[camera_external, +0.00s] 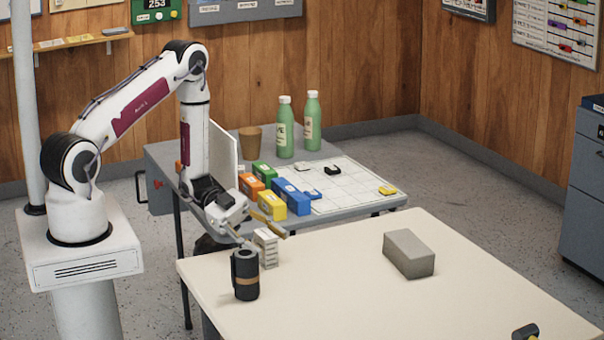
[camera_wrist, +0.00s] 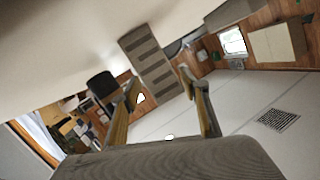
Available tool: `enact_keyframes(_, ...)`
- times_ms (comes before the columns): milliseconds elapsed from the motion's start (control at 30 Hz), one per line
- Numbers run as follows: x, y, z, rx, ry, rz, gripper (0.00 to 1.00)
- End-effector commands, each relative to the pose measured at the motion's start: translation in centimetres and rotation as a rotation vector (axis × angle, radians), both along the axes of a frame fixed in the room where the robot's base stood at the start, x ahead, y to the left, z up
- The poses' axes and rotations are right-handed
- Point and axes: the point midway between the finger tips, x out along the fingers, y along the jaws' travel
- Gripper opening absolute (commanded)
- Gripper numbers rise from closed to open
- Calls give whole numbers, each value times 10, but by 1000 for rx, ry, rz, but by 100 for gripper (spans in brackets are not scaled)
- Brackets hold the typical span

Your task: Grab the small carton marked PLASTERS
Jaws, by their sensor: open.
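Several small cartons stand in a row on the grey side table: orange (camera_external: 251,186), green (camera_external: 263,174), yellow (camera_external: 271,205) and blue (camera_external: 291,197). Their lettering is too small to read, so I cannot tell which is marked PLASTERS.
A grey block (camera_external: 408,254) lies farther right on the cream table (camera_external: 330,300). Two green bottles (camera_external: 285,130) and a brown cup (camera_external: 250,139) stand behind the cartons. The cream table's middle is clear.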

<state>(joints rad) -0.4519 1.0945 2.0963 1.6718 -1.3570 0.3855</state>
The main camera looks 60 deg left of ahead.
Motion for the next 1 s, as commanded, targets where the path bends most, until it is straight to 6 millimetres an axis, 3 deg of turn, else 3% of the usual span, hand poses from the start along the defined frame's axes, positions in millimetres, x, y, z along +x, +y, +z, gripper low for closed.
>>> enact_keyframes(500, 13, -39, -9, 0, 0, -1, 45)
enact_keyframes(1000, 14, -41, -9, 0, 0, -1, 45)
